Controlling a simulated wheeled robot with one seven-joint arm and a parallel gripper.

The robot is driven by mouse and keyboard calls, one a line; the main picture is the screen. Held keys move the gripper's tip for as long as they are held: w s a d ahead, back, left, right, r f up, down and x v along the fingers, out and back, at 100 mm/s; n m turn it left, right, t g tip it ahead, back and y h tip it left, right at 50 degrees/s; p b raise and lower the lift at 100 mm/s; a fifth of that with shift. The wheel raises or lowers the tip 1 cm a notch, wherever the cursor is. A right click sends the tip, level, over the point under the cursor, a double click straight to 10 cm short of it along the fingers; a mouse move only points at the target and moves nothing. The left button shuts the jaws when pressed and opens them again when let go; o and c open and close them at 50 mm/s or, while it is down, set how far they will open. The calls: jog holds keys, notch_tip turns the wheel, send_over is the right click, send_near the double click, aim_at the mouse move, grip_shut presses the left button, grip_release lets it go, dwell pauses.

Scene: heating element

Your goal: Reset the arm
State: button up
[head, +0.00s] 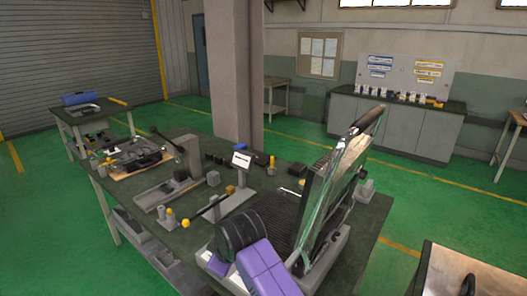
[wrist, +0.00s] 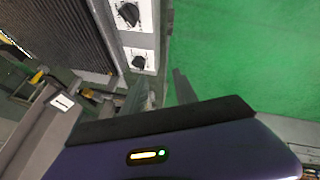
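My gripper (wrist: 160,88) shows in the wrist view with its two grey fingers apart and nothing between them. Its dark purple body fills the bottom of that view. The machine (head: 318,210) stands on the dark workbench in the head view, with its lid tilted up and a black handle on top. Its ribbed dark plate is exposed under the lid, and the plate (wrist: 60,35) also fills the upper left of the wrist view. Two black knobs (wrist: 128,14) sit on white panels beside the fingers; contact cannot be told. My purple and black arm hides the machine's near side in the head view.
The workbench (head: 118,190) carries a white sign (head: 241,160), small blocks and metal fixtures. A pillar (head: 234,80) stands behind it. A grey cabinet (head: 395,125) lines the far wall. Another bench edge (head: 470,275) is at lower right. Green floor lies open between them.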

jog(key=s+d+m+t+h+b, duration=0.1)
jog(key=s+d+m+t, duration=0.2)
jog(key=s+d, duration=0.7)
jog(key=s+d+m+t+h+b, duration=0.1)
jog(key=s+d+m+t, duration=0.2)
jog(key=s, duration=1.9)
jog(key=s+d+m+t+h+b, duration=0.1)
jog(key=s+d+m+t, duration=0.2)
jog(key=s+d+m, duration=0.4)
jog(key=s+d, duration=0.9)
jog(key=d, duration=0.2)
jog(key=shift+s+d+m+h+b, duration=0.25)
jog(key=shift+m+h+b, duration=0.05)
jog(key=shift+m+b, duration=0.1)
jog(key=shift+a, duration=0.15)
